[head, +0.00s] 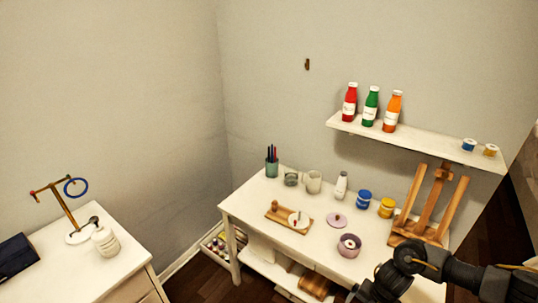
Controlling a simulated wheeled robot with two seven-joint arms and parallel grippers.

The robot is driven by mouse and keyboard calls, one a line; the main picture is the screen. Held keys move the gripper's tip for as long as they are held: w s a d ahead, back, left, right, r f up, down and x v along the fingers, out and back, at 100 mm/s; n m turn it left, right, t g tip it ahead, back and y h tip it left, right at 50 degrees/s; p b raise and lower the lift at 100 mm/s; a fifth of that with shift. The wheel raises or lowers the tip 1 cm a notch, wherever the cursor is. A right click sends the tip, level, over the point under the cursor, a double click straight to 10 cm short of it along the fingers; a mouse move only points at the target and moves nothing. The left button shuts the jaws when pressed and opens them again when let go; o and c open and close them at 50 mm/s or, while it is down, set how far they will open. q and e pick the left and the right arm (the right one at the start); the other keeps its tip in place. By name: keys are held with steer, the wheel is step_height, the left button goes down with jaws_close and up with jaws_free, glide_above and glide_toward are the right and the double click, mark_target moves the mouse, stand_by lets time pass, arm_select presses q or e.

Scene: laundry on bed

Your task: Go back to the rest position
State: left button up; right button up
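Part of my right arm shows at the lower right of the head view, a dark jointed arm that comes in from the right edge. It bends in front of the white table (236,207) and runs down to the bottom edge. No fingers of my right gripper show. My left arm and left gripper are outside the view. The task names no other object.
The table holds a pen cup (271,160), a wooden board (289,218), a purple pot (349,245), paint jars and a wooden easel (424,215). Above, a wall shelf (420,143) carries three bottles. A white cabinet (80,265) with a ring stand (63,208) stands left.

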steer(key=w+a+f+m+t+y+b, duration=0.1)
steer(key=a+f+m+t+y+b, duration=0.15)
steer(key=a+f+m, duration=0.6)
steer(key=s+a+f+m+y+b, duration=0.1)
steer(key=s+f+m, duration=0.1)
steer(key=f, duration=0.5)
steer(key=s+a+f+m, duration=0.2)
steer(key=f, duration=0.4)
steer(key=s+d+f+m+h+b, duration=0.1)
steer(key=s+d+f+m, duration=0.1)
steer(key=s+f+m, duration=0.35)
steer(key=s+d+f+m+h, duration=0.1)
steer(key=s+d+f+m, duration=0.1)
steer(key=s+f, duration=0.55)
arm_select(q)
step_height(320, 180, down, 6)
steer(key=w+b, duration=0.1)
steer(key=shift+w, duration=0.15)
arm_select(e)
steer(key=s+d+f+m+g+h, duration=0.1)
steer(key=s+f+m, duration=0.1)
steer(key=s, duration=0.9)
steer(key=s+d+f+m+h, duration=0.1)
steer(key=s+d+f+m, duration=0.1)
steer(key=s, duration=0.9)
steer(key=shift+d+f+m+g+h, duration=0.15)
steer(key=shift+f+m+g+h, duration=0.25)
steer(key=shift+f, duration=0.3)
steer(key=shift+s, duration=0.1)
